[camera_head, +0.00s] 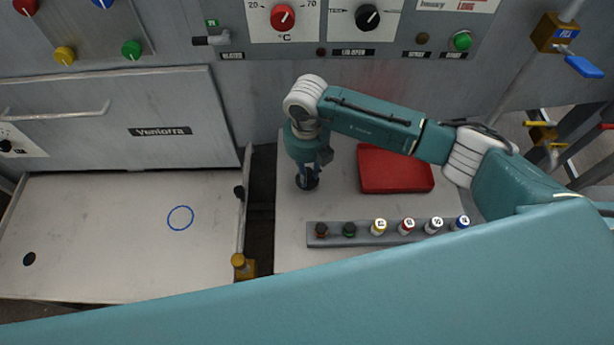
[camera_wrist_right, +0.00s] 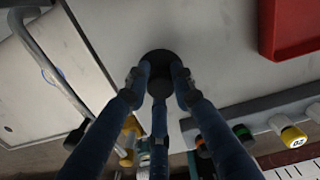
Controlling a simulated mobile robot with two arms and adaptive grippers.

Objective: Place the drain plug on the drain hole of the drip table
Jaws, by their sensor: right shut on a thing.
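The drain plug (camera_head: 308,184) is a black disc at the left part of the right-hand metal table, directly below my right gripper (camera_head: 307,173). My right gripper points down and is shut on the plug. In the right wrist view the plug (camera_wrist_right: 160,62) sits between the blue fingertips of the gripper (camera_wrist_right: 160,82). I cannot tell whether the plug still touches the table. The drip table (camera_head: 100,235) is the pale metal surface on the left. Its drain hole (camera_head: 29,259) is a dark round spot near the left front. My left gripper is not in view.
A red tray (camera_head: 395,170) and a grey rack (camera_head: 325,236) with several capped vials stand right of the gripper. A dark gap and a metal rail (camera_head: 243,205) separate the tables. A blue ring (camera_head: 180,218) marks the drip table, otherwise clear. The control panel stands behind.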

